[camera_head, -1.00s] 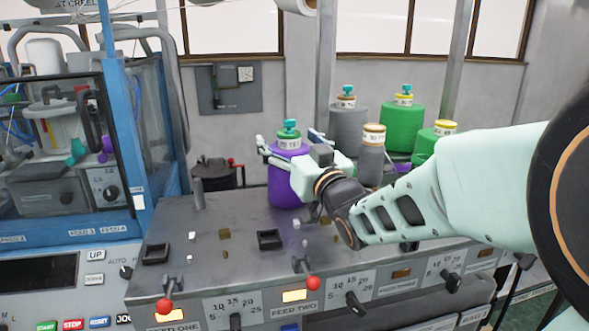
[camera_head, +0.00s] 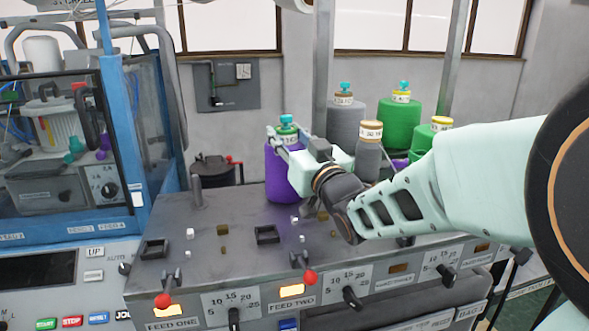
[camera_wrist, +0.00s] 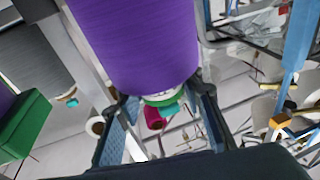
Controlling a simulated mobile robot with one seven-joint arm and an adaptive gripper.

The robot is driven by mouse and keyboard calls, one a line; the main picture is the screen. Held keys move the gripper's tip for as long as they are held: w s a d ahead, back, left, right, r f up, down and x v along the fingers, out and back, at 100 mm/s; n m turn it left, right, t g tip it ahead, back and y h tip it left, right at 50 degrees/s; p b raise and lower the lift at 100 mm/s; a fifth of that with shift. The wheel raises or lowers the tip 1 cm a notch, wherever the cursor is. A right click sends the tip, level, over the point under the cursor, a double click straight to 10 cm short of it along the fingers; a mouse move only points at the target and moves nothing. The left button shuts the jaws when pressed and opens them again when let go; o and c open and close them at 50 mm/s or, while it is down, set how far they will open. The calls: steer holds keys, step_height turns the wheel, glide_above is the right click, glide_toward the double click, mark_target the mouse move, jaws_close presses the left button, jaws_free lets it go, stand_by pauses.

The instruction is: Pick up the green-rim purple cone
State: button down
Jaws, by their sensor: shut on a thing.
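The green-rim purple cone (camera_head: 283,180) stands upright at the back edge of the grey machine deck, with a green rim and a teal cap on top. My gripper (camera_head: 284,140) is at its top from the right, its fingers shut on the neck just below the cap. In the wrist view the purple cone (camera_wrist: 140,45) appears upside down, with its green rim and pale label between the two fingers of my gripper (camera_wrist: 163,112). The cone's base seems to be at deck level; I cannot tell whether it touches.
Right of it stand a grey cone with a brown top (camera_head: 369,158), another grey cone (camera_head: 345,118) and green cones (camera_head: 400,124). A bit of purple shows among them. A blue-framed glass cabinet (camera_head: 117,120) stands left. Red-knobbed levers (camera_head: 310,278) line the deck's front.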

steer(key=shift+f, duration=0.25)
steer(key=shift+w+r+p, duration=0.1)
steer(key=shift+r+p, duration=0.4)
steer(key=shift+r, duration=0.05)
step_height(320, 180, up, 9)
steer(key=p, duration=0.5)
steer(key=shift+r, duration=0.1)
